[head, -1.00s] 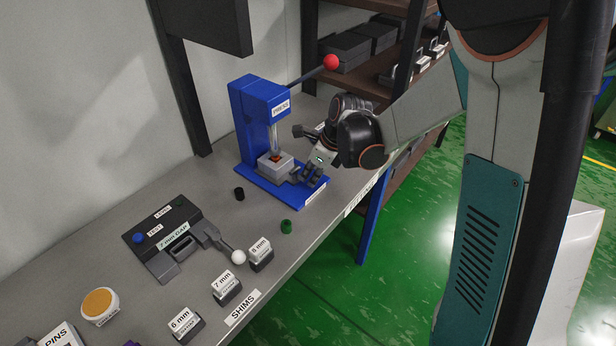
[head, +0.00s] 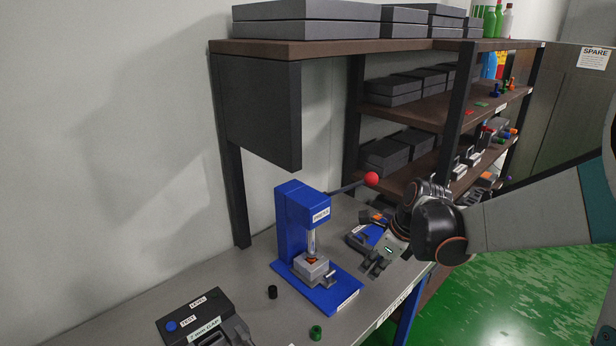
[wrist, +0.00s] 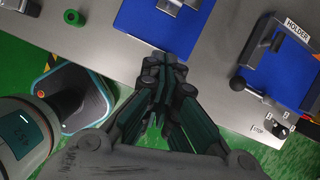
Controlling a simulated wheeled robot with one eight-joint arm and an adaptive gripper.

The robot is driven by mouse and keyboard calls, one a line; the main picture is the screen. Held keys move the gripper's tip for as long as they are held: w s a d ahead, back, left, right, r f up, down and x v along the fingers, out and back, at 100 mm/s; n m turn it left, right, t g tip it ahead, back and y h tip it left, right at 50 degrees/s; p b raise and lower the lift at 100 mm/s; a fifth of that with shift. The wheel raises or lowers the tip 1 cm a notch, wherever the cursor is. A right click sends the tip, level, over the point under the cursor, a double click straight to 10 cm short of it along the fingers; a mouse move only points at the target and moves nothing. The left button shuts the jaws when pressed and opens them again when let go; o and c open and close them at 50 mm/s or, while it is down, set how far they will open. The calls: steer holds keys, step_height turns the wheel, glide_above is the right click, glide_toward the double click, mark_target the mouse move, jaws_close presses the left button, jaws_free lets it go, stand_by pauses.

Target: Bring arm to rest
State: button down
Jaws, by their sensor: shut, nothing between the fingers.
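My gripper (head: 374,266) is in the head view to the right of the blue press (head: 290,220), above the grey bench (head: 250,258). It also shows in the wrist view (wrist: 163,88), with its fingers shut and nothing between them. It looks clear of the press base (wrist: 160,25). My arm reaches in from the right of the head view. A grey block with an orange part (head: 313,268) sits under the press ram. The press lever with its red knob (head: 371,179) points up to the right.
A blue holder fixture (wrist: 280,70) stands on the bench beside my gripper. The black gauge (head: 200,312) is at lower left. Shelves (head: 440,105) with boxes stand behind. Green floor lies beyond the bench edge.

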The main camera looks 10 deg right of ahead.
steer(key=s+a+r+n+t+h, duration=0.1)
steer(key=s+r+n, duration=0.4)
steer(key=s+n, duration=0.5)
steer(key=s+a+r+n+t+h, duration=0.1)
steer(key=s+r+n, duration=0.4)
steer(key=s+n, duration=0.5)
steer(key=n+t+h, duration=0.1)
steer(key=n+t, duration=0.1)
steer(key=n, duration=0.4)
